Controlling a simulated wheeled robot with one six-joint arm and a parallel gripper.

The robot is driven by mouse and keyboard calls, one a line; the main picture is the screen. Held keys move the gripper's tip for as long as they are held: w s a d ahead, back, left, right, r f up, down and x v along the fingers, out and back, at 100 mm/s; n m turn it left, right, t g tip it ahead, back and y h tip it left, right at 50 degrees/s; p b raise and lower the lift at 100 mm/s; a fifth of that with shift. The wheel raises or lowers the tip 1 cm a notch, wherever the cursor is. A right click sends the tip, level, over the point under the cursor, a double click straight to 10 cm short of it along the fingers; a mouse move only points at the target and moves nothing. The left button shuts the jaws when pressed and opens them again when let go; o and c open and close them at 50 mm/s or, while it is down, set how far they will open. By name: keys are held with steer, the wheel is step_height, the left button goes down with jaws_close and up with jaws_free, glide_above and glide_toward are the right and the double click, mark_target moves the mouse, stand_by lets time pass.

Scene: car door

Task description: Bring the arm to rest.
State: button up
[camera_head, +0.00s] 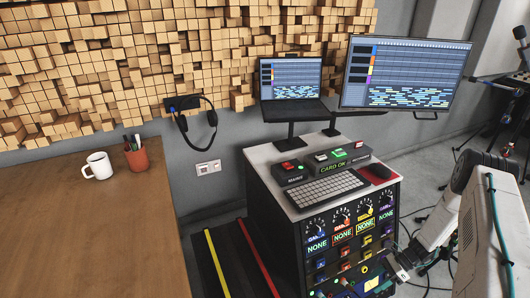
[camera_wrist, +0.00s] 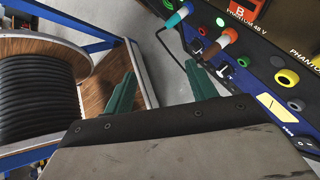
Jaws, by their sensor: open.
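My gripper (camera_wrist: 160,84) shows in the wrist view with its two green fingers spread apart and nothing between them. The floor and a black cable show beyond the fingers. The right finger is close to a blue panel (camera_wrist: 262,88); I cannot tell whether it touches. In the head view my arm (camera_head: 440,222) reaches in from the right edge. Its end is low, in front of the lower right of the rack cabinet (camera_head: 320,228). The fingers are too small there to make out clearly.
The panel holds a teal plug (camera_wrist: 180,14) and a brown plug (camera_wrist: 228,36). A cable reel (camera_wrist: 85,42) stands at left in the wrist view. The head view shows a keyboard (camera_head: 325,188) on the cabinet, a laptop (camera_head: 291,78), a monitor (camera_head: 408,72) and a wooden desk (camera_head: 80,230).

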steer(key=s+a+r+n+g+h, duration=0.1)
steer(key=a+r+n+h, duration=0.2)
steer(key=r, duration=0.9)
steer(key=s+a+r+n+g, duration=0.15)
steer(key=r+n, duration=0.45)
steer(key=r, duration=0.7)
steer(key=s+a+r+n+h, duration=0.1)
steer(key=a+r+n+h, duration=0.2)
steer(key=r, duration=0.9)
steer(key=s+a+r+n+t+h, duration=0.1)
steer(key=s+a+r+n, duration=0.4)
steer(key=s+r, duration=0.5)
steer(key=s+a+r+n+t+h, duration=0.2)
steer(key=s+a+r+n+t, duration=0.2)
steer(key=s+r, duration=0.6)
steer(key=shift+a+r+n+t+h, duration=0.35)
steer(key=shift+a+r+n, duration=0.35)
steer(key=shift+a+r, duration=0.5)
steer(key=shift+a+f, duration=0.15)
steer(key=shift+f, duration=0.05)
